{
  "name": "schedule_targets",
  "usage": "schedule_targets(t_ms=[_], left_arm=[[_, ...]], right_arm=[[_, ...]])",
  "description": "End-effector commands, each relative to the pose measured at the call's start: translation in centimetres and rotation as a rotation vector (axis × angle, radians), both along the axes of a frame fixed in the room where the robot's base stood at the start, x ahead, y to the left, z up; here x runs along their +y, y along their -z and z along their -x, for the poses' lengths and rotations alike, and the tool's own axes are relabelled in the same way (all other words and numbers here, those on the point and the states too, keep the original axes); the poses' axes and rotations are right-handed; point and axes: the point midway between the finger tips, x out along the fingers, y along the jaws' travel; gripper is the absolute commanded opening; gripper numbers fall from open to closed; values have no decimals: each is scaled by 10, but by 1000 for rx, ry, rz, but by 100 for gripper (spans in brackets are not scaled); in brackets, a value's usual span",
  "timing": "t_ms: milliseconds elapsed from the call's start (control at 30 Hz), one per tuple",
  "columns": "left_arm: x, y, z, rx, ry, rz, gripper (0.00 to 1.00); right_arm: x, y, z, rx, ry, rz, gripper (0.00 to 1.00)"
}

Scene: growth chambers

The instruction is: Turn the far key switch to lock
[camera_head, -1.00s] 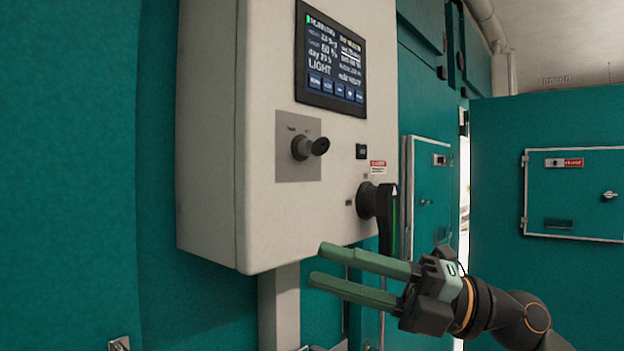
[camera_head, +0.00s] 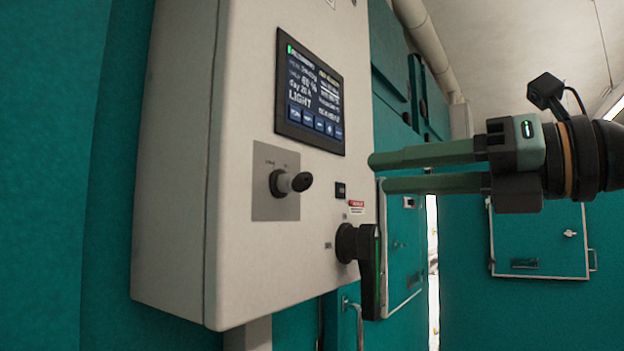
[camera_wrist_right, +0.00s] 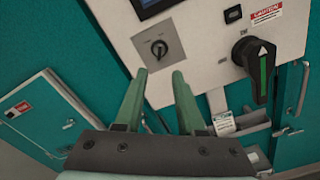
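The key switch (camera_head: 290,183) sits on a grey square plate on the front of a white control box (camera_head: 180,190), with its dark key sticking out. In the right wrist view the key switch (camera_wrist_right: 158,47) shows just beyond my fingertips, between them. My right gripper (camera_head: 377,173) has two green fingers, parted and empty, pointing left, to the right of the switch and apart from it. It also shows in the right wrist view (camera_wrist_right: 160,74). The labels beside the switch are too small to read. My left gripper is in neither view.
A lit screen (camera_head: 310,95) is above the switch. A black rotary handle (camera_head: 362,255) juts out below right, under a small black button (camera_head: 341,190). Teal walls and a hatch door (camera_head: 540,240) stand behind. The space before the box is clear.

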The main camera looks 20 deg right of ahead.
Motion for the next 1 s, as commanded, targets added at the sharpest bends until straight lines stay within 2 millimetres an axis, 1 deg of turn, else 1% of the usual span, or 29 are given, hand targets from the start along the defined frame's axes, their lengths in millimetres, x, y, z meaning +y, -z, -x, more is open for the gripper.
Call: schedule_targets(t_ms=[33, 300, 500, 700, 933, 967, 1000], left_arm=[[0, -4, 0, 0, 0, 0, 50], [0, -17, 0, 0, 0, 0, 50], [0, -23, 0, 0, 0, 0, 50], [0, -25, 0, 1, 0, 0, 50], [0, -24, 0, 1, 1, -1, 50], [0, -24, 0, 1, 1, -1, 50], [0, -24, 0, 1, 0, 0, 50]], right_arm=[[7, -1, -8, 3, -4, 1, 38], [42, -2, -52, 3, -6, 1, 38], [59, -1, -75, 3, -5, 0, 38], [65, 0, -83, 1, -5, 0, 38], [66, 1, -83, 1, -4, 0, 38], [66, 1, -83, 1, -4, 0, 36], [65, 1, -83, 1, -4, 0, 32]])
